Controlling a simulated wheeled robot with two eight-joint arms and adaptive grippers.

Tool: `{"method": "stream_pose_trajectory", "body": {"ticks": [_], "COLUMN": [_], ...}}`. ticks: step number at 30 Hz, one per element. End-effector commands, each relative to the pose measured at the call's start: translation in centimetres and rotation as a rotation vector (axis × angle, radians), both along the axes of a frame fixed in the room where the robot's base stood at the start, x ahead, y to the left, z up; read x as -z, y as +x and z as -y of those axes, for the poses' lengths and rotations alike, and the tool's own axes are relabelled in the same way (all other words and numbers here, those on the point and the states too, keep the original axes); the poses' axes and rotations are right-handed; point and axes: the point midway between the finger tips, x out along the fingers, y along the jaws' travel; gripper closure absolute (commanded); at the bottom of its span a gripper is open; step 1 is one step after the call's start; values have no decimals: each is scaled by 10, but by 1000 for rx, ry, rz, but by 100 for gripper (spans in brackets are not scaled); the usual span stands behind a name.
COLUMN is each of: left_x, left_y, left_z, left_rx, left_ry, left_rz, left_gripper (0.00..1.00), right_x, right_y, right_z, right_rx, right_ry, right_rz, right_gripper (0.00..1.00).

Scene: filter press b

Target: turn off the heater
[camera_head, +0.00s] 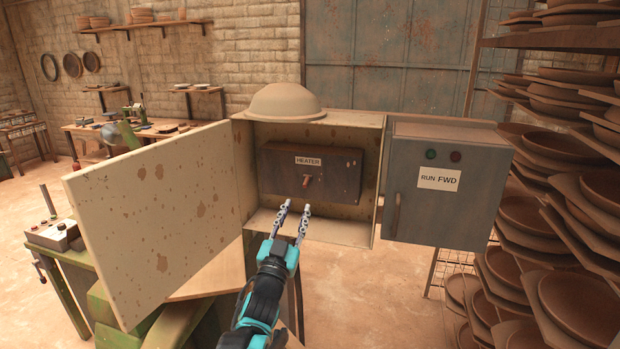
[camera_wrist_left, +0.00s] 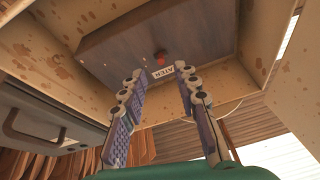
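The heater box (camera_head: 335,180) is a dark panel labelled HEATER, inside an open cream cabinet (camera_head: 365,222). A small reddish switch (camera_head: 306,181) sits on its front below the label; I cannot tell its setting. The switch also shows in the left wrist view (camera_wrist_left: 160,57), beyond my fingertips. My left gripper (camera_head: 293,208) is open and empty, just in front of and below the switch, apart from it. In the left wrist view its two fingers (camera_wrist_left: 160,78) are spread, with the label between them. My right gripper is in neither view.
The cabinet door (camera_head: 150,215), spotted with rust, stands swung open to the left. A grey box (camera_head: 440,190) marked RUN FWD, with a handle, stands to the right. Racks of clay plates (camera_head: 560,215) fill the right side.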

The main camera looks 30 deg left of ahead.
Motion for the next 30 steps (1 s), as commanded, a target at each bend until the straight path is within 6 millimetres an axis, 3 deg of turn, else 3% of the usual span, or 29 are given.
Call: {"method": "stream_pose_trajectory", "body": {"ticks": [5, 15, 27, 30], "left_x": [-8, -27, -32, -32], "left_y": [14, 62, 70, 70], "left_z": [-4, -15, -17, -17], "left_rx": [7, 7, 6, 6], "left_ry": [11, 11, 9, 9], "left_rz": [19, 16, 15, 15], "left_gripper": [69, 69, 69, 96], "right_x": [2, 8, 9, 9], "right_y": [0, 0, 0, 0], "right_z": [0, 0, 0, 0], "right_rx": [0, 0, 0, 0], "right_ry": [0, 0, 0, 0], "right_rz": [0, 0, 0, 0], "right_gripper": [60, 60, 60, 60]}}
